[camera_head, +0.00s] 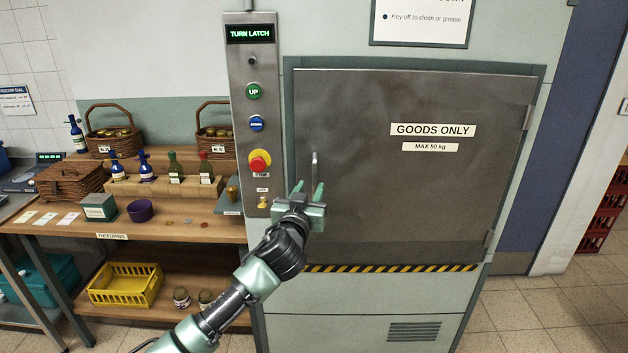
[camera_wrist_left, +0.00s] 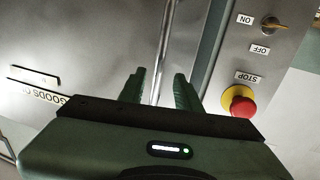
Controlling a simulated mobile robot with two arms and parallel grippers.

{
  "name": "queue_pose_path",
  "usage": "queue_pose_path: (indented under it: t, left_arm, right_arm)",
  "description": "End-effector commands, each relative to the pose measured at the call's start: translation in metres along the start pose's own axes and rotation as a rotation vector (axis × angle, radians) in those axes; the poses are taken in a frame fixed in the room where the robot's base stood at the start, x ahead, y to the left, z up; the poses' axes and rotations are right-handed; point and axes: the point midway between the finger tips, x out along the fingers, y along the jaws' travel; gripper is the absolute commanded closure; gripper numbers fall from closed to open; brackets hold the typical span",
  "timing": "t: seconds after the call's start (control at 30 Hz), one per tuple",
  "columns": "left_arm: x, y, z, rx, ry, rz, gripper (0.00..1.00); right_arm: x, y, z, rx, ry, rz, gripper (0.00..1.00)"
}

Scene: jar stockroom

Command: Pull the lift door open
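The grey steel lift door (camera_head: 420,170) carries a "GOODS ONLY" label and looks closed in its frame. Its vertical bar handle (camera_head: 314,165) is near the door's left edge. My left gripper (camera_head: 308,192) is at the handle's lower part, which it partly hides. In the left wrist view the two green fingers (camera_wrist_left: 160,88) are apart and the handle bar (camera_wrist_left: 163,45) runs between their lines, with gaps on both sides. I cannot tell how deep the bar sits between them. My right gripper is not in view.
The control panel (camera_head: 247,120) left of the door reads "TURN LATCH". It has a red stop button (camera_head: 259,162) and a yellow switch (camera_head: 263,203), close to my left gripper. A wooden shelf (camera_head: 190,222) with bottles and baskets stands left. Floor (camera_head: 540,310) shows at right.

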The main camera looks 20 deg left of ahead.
Motion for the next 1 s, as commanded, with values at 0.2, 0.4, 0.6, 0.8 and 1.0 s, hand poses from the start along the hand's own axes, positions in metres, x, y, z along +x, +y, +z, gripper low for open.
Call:
queue_pose_path:
  t: [0.2,0.4,0.6,0.8,1.0]
  left_arm:
    - [0.030,0.000,-0.002,0.001,-0.001,0.000,0.67]
    - [0.043,0.001,0.000,0.000,-0.001,0.002,0.67]
    - [0.044,0.001,0.001,0.001,-0.001,0.003,0.67]
    - [0.044,0.001,0.001,0.001,-0.001,0.002,0.92]
    - [0.044,0.001,0.001,0.001,-0.002,0.002,1.00]
  right_arm:
    - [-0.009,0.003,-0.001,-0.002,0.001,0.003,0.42]
    - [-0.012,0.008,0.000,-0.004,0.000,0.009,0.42]
    - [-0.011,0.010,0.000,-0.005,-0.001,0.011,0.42]
    - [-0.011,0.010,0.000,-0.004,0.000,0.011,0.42]
    - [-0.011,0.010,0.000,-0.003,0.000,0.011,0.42]
